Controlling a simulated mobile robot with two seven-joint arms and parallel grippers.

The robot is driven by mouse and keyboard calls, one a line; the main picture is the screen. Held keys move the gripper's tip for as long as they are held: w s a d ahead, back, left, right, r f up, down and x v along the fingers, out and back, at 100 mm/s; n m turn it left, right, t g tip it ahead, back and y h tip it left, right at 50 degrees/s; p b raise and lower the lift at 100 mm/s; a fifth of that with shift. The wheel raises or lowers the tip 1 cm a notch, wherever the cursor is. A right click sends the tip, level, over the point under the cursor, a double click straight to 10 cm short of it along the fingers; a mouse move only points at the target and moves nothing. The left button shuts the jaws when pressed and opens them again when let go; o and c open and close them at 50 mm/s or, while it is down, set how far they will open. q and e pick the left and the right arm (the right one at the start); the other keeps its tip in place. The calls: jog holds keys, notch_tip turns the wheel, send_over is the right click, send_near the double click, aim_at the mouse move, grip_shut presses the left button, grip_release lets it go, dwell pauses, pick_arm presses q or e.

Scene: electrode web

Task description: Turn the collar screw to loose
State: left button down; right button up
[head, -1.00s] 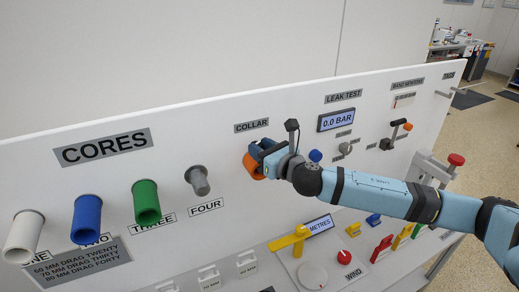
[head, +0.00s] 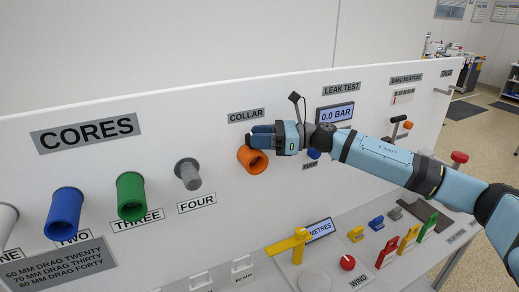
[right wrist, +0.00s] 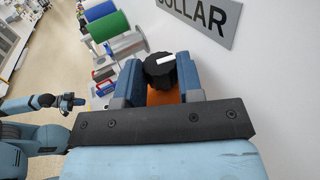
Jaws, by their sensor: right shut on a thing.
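The orange collar (head: 252,160) sticks out of the white panel under the COLLAR label (head: 246,115). Its screw is a black knob with a white mark (right wrist: 160,68), seen in the right wrist view above the orange. My right gripper (head: 262,136) is at the collar's upper side, its blue fingers shut on the knob. The white mark lies roughly crosswise between the fingers in the right wrist view. The head view hides the knob behind the fingers. My left arm shows small at the left of the right wrist view, with its gripper (right wrist: 62,101) too small to read.
Grey core four (head: 188,174), green core three (head: 131,196) and blue core two (head: 64,212) stick out left of the collar. The leak test display (head: 335,113) reads 0.0 BAR, right of my gripper. A yellow lever (head: 288,244) stands below on the shelf.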

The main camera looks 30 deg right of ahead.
jog(key=shift+w+n+g+y+b, duration=0.1)
jog(key=shift+n+g+y+b, duration=0.3)
jog(key=shift+n+g+b, duration=0.25)
jog(key=o, duration=0.8)
jog(key=shift+o, duration=0.7)
jog(key=shift+r, duration=0.15)
jog(key=shift+d, duration=0.15)
